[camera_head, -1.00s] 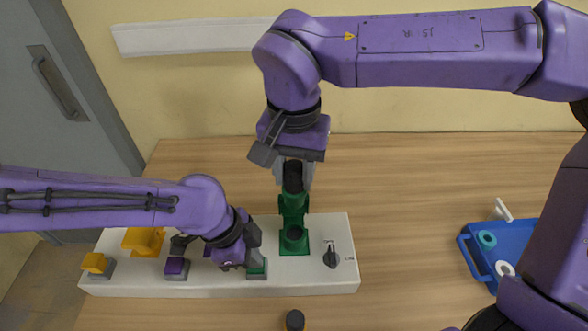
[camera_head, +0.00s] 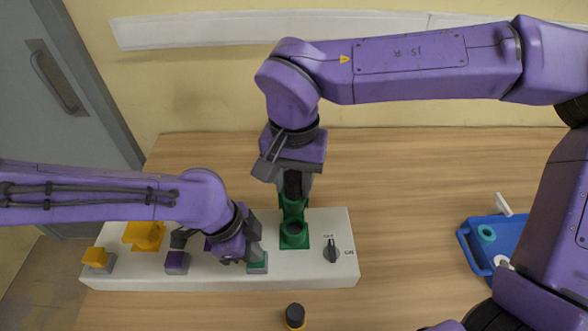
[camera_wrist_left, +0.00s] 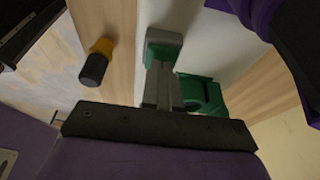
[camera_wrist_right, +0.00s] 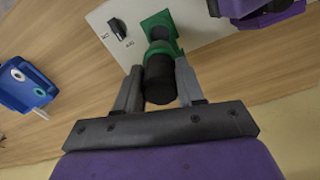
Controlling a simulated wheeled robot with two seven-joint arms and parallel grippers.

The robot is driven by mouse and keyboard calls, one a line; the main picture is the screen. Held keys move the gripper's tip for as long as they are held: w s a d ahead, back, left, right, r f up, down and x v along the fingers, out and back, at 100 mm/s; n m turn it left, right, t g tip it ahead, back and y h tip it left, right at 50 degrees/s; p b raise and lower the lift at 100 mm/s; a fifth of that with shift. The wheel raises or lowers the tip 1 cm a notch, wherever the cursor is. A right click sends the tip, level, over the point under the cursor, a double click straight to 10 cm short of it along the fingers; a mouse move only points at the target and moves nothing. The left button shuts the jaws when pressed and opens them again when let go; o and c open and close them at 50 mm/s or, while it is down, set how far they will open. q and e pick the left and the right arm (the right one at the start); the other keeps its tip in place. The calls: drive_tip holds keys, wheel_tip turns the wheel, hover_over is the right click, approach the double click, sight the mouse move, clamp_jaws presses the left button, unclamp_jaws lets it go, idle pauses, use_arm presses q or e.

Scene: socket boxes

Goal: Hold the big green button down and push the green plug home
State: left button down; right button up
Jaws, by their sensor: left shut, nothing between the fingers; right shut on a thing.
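The big green button (camera_head: 258,266) sits on a grey base at the front of the white panel. My left gripper (camera_head: 254,254) is shut and empty, its fingertips down on the button; in the left wrist view the fingers (camera_wrist_left: 162,85) meet the green button (camera_wrist_left: 160,40). The green socket (camera_head: 294,238) stands to the right of the button. My right gripper (camera_wrist_right: 158,85) is shut on the black handle of the green plug (camera_wrist_right: 160,78). The plug (camera_head: 293,186) is at the green socket, its green part against it; how deep it sits I cannot tell.
A yellow socket (camera_head: 144,234), yellow button (camera_head: 97,257) and purple button (camera_head: 176,262) are on the panel's left. A selector knob (camera_head: 332,250) is at right. A black-and-yellow plug (camera_head: 295,316) lies in front. A blue tray (camera_head: 478,262) is at right.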

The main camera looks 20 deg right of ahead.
sight(294, 210)
use_arm(q)
drive_tip(key=shift+s+f, duration=0.1)
use_arm(e)
drive_tip(key=shift+f, duration=3.15)
drive_tip(key=shift+f, duration=1.45)
drive_tip(key=o, duration=1.6)
drive_tip(key=shift+r, duration=3.5)
